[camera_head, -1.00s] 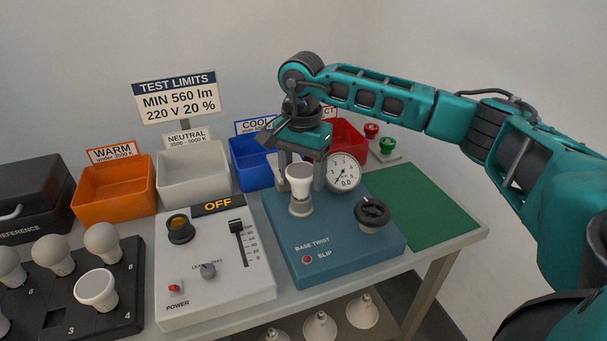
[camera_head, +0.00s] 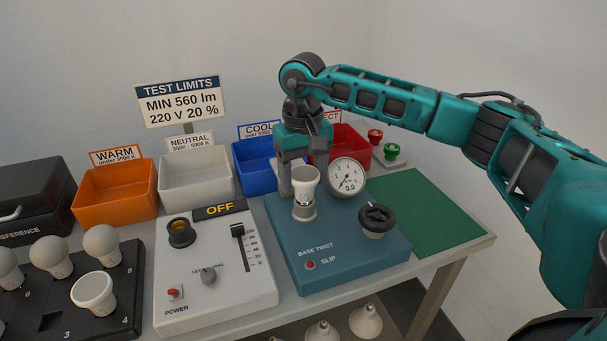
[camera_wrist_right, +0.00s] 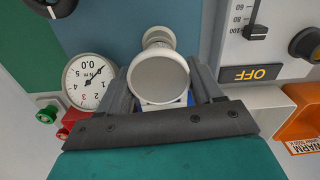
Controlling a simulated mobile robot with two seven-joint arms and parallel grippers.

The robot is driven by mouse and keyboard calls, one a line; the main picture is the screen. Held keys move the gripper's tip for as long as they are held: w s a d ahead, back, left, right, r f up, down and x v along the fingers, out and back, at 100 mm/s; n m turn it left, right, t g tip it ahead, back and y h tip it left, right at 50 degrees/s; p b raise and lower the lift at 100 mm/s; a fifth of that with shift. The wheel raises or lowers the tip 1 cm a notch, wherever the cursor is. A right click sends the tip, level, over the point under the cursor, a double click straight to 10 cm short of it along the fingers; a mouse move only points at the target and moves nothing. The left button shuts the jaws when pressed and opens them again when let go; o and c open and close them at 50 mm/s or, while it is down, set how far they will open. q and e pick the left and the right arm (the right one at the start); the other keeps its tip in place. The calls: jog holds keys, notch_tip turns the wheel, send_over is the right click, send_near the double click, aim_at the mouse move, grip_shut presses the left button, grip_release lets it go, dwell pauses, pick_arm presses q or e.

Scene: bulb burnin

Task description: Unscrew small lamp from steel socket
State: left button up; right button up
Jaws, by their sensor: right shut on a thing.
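The small white lamp (camera_head: 306,181) stands upright with its flat, wide end up, over the steel socket (camera_head: 303,211) on the blue base-twist tester (camera_head: 340,255). A narrow metallic band shows between the lamp's white body and the socket. My right gripper (camera_head: 301,180) is shut on the lamp from behind and above; one finger shows left of it, the other is mostly hidden. In the right wrist view the lamp's pale round face (camera_wrist_right: 160,79) lies between both fingers. My left gripper is not in view.
The gauge (camera_head: 346,177) and black knob (camera_head: 376,219) are close right of the lamp. The grey power box (camera_head: 215,290), reading OFF, is at left. Orange (camera_head: 114,193), white (camera_head: 195,182), blue and red bins stand behind. A green mat (camera_head: 430,215) lies clear at right.

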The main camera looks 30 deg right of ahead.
jog(key=o, duration=0.9)
jog(key=shift+o, duration=0.2)
jog(key=shift+m, duration=0.7)
jog(key=m+p, duration=0.1)
jog(key=m, duration=0.3)
jog(key=shift+d+r, duration=0.1)
jog(key=m, duration=0.3)
jog(key=m+p, duration=0.1)
jog(key=m, duration=0.2)
jog(key=shift+s+m, duration=0.2)
jog(key=shift+m, duration=0.1)
jog(key=m+p, duration=0.1)
jog(key=m, duration=0.4)
jog(key=shift+s+d, duration=0.1)
jog(key=m+p, duration=0.1)
jog(key=m, duration=0.3)
jog(key=shift+s+m, duration=0.1)
jog(key=shift+m, duration=0.9)
